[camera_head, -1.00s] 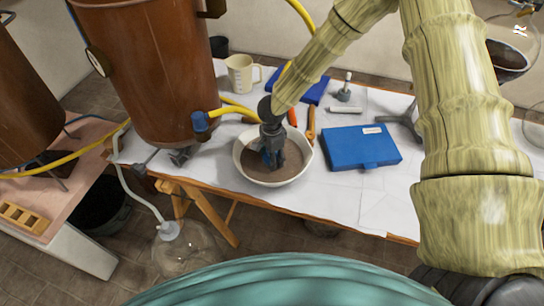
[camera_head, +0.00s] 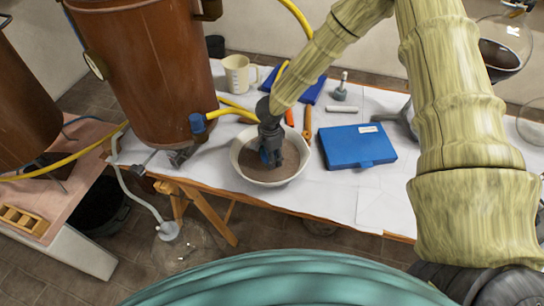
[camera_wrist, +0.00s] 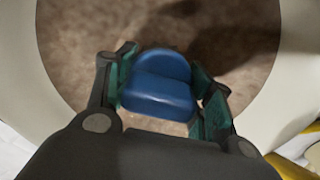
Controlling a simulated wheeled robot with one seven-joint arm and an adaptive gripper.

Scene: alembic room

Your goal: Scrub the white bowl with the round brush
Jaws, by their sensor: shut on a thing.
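The white bowl (camera_head: 298,171) stands on the white-covered table, with a brown, dirty-looking inside. In the wrist view my gripper (camera_wrist: 163,100) is shut on a blue rounded piece, which I take for the round brush (camera_wrist: 158,94). The brush's lower end and any bristles are hidden, so I cannot tell whether it touches the bowl's bottom. The bowl's pale wall also shows in the wrist view (camera_wrist: 298,70) around the brown inside.
A large brown vessel (camera_head: 145,75) stands close to the left of the bowl, with a yellow hose (camera_head: 228,113) near the rim. A blue case (camera_head: 358,147) lies to the right. Orange-handled tools (camera_head: 307,122) and a beige jug (camera_head: 238,74) are behind. The table's front right is clear.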

